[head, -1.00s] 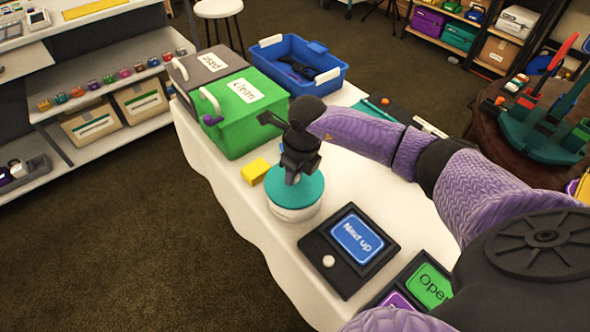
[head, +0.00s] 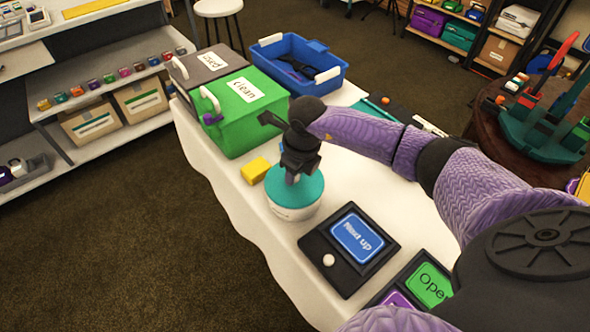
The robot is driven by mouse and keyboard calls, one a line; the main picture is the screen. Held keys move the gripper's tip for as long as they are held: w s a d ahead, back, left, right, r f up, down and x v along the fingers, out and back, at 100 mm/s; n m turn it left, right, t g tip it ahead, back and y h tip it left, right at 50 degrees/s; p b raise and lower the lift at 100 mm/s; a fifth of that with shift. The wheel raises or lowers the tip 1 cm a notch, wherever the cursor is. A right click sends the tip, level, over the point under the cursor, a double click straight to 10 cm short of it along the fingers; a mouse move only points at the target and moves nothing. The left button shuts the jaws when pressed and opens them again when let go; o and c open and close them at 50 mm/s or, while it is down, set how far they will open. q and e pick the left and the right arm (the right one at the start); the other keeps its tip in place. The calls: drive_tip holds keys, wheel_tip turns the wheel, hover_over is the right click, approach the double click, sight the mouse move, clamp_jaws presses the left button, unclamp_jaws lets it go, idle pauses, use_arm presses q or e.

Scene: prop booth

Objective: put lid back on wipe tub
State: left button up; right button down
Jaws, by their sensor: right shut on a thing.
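The wipe tub (head: 293,213) is a white round tub standing on the white table, left of the "Next up" sign. The teal lid (head: 310,190) sits over its top; I cannot tell whether it is fully seated. My right gripper (head: 293,180) points down at the middle of the lid and is shut on it, its fingertips partly hidden by its own dark body. My left gripper is not in view.
A yellow block (head: 255,170) lies close behind the tub. The green "clean" box (head: 238,128), grey "used" box (head: 207,66) and blue bin (head: 318,60) stand farther back. The "Next up" sign (head: 357,237) lies at the right. The table edge runs close on the left.

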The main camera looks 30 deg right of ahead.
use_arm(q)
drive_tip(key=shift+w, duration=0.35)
use_arm(e)
drive_tip(key=c, duration=0.6)
unclamp_jaws()
drive_tip(key=shift+o, duration=1.3)
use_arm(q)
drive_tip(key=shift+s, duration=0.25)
use_arm(e)
drive_tip(key=o, duration=0.3)
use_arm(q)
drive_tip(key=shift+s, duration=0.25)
use_arm(e)
drive_tip(key=shift+o, duration=0.2)
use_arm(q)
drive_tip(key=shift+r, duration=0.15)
use_arm(e)
drive_tip(key=shift+r, duration=0.1)
